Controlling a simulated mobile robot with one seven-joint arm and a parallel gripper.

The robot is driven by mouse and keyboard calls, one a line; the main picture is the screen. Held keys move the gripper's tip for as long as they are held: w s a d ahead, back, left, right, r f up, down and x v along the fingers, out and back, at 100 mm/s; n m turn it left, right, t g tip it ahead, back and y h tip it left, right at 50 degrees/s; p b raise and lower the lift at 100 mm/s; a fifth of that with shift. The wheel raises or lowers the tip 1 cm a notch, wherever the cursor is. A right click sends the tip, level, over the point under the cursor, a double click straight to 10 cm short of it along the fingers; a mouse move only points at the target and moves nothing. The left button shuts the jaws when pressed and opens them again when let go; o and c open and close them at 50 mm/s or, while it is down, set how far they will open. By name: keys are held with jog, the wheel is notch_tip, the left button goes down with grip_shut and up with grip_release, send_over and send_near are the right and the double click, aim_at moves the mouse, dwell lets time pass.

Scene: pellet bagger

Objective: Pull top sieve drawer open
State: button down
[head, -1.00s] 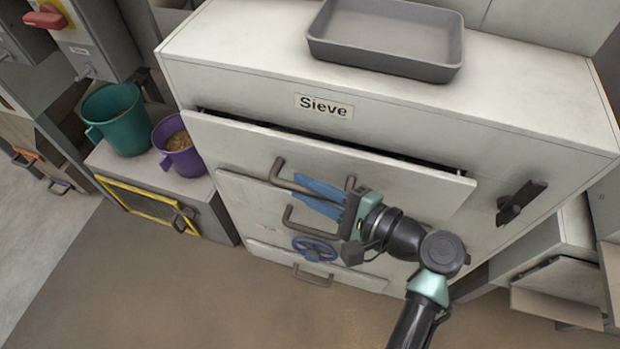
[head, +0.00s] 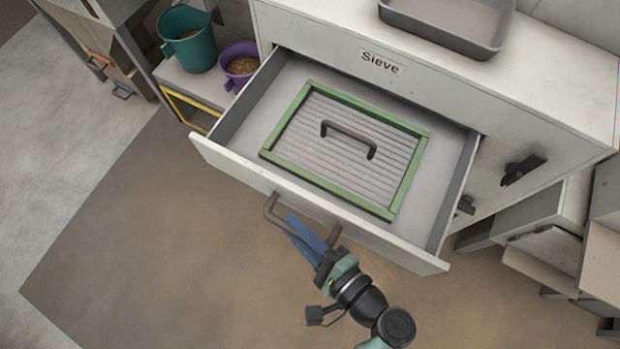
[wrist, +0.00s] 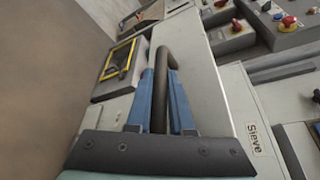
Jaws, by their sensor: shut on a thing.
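The top sieve drawer (head: 311,205) stands far out of the white cabinet labelled "Sieve" (head: 381,62). Inside it lies a green-framed sieve (head: 280,127) with a grey slatted face and a dark handle (head: 349,139) on top. My gripper (head: 300,228) is at the drawer's front, its blue fingers shut on the dark bar handle (head: 270,206). In the wrist view the drawer handle (wrist: 165,75) runs between the two blue fingers (wrist: 160,98). The lower drawers are hidden behind the open one in the head view.
A grey tray (head: 446,38) sits on the cabinet top. A teal bucket (head: 188,44) and a purple bucket (head: 239,66) with pellets stand on a ledge at left. A black latch (head: 523,168) is on the cabinet's right front. Brown floor (head: 130,220) in front is clear.

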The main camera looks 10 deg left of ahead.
jog(key=shift+s+a+p, duration=0.2)
jog(key=shift+s+a, duration=0.05)
jog(key=shift+s, duration=0.45)
jog(key=shift+s+a+p, duration=0.2)
jog(key=shift+s, duration=0.5)
jog(key=c, duration=0.8)
grip_release()
jog(key=v, duration=1.3)
